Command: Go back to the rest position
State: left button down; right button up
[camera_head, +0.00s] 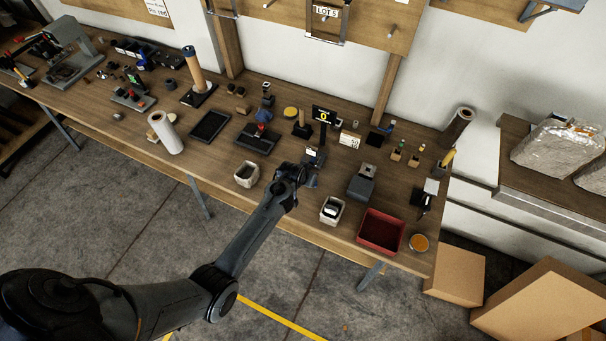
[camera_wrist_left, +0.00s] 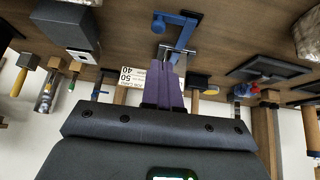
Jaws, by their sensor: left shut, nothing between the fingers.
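My left arm comes in from the left in the head view, and its left gripper (camera_head: 311,178) is over the front middle of the workbench (camera_head: 215,185). In the left wrist view my left gripper (camera_wrist_left: 168,66) shows as two purple fingers, shut together with nothing between them. A blue stand-like item (camera_wrist_left: 178,32) is just beyond the fingertips. A white card with numbers (camera_wrist_left: 133,77) is partly behind the fingers. I cannot tell the exact height of the gripper above the bench. My right gripper is in neither view.
A white-lined bin (camera_head: 247,174), a second small bin (camera_head: 332,210), a red tray (camera_head: 381,231) and a grey box (camera_head: 361,186) stand near the gripper. A small display (camera_head: 324,115) rises behind it. Cardboard boxes (camera_head: 456,275) stand at right. The floor (camera_head: 100,225) before the bench is clear.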

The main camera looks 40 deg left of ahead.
pick_arm(q)
jog(key=s+d+r+m+g+p, duration=0.15)
jog(key=s+p, duration=0.25)
jog(key=s, duration=0.6)
jog(key=s+r+g+p, duration=0.1)
jog(key=s+r+p, duration=0.2)
jog(key=s, duration=0.7)
jog(key=s+d+r+m+p, duration=0.1)
jog(key=s+d+r, duration=0.2)
jog(key=r, duration=0.3)
jog(key=s+d+r+m+h+p, duration=0.1)
jog(key=s+d+r, duration=0.2)
jog(key=s+r, duration=0.2)
jog(key=s+d+r+m+p, duration=0.1)
jog(key=s+d+r, duration=0.2)
jog(key=r, duration=0.6)
jog(key=shift+s+p, duration=0.4)
jog(key=shift+s, duration=0.35)
